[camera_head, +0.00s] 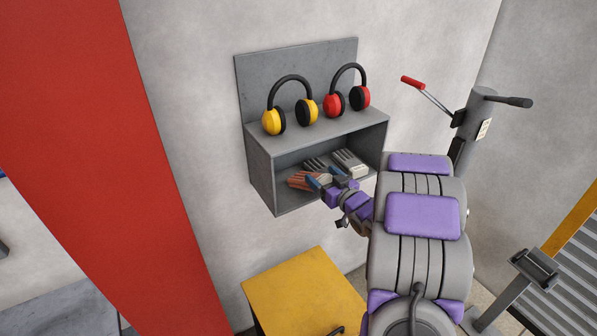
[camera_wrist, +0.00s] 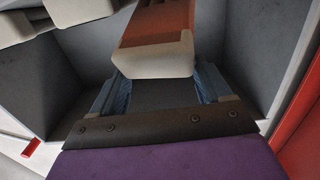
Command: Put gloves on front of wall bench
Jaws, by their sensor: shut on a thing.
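A red-orange glove (camera_head: 299,181) with a pale cuff is at the front left of the grey wall shelf's open compartment. Grey gloves (camera_head: 347,162) lie behind and to the right of it inside the shelf. My gripper (camera_head: 323,182) reaches into the compartment and is shut on the red-orange glove. In the wrist view this glove (camera_wrist: 158,35) has its pale cuff between the blue finger pads, and part of a grey-and-white glove (camera_wrist: 80,10) shows at the upper left. My arm hides part of the shelf's right side. I cannot tell which surface is the wall bench.
Yellow earmuffs (camera_head: 272,122) and red earmuffs (camera_head: 333,104) rest on top of the grey shelf (camera_head: 262,172). A yellow-topped cabinet (camera_head: 300,290) stands below, its visible top mostly clear. A red column (camera_head: 120,150) rises at left, with a grey surface (camera_head: 70,308) beside it.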

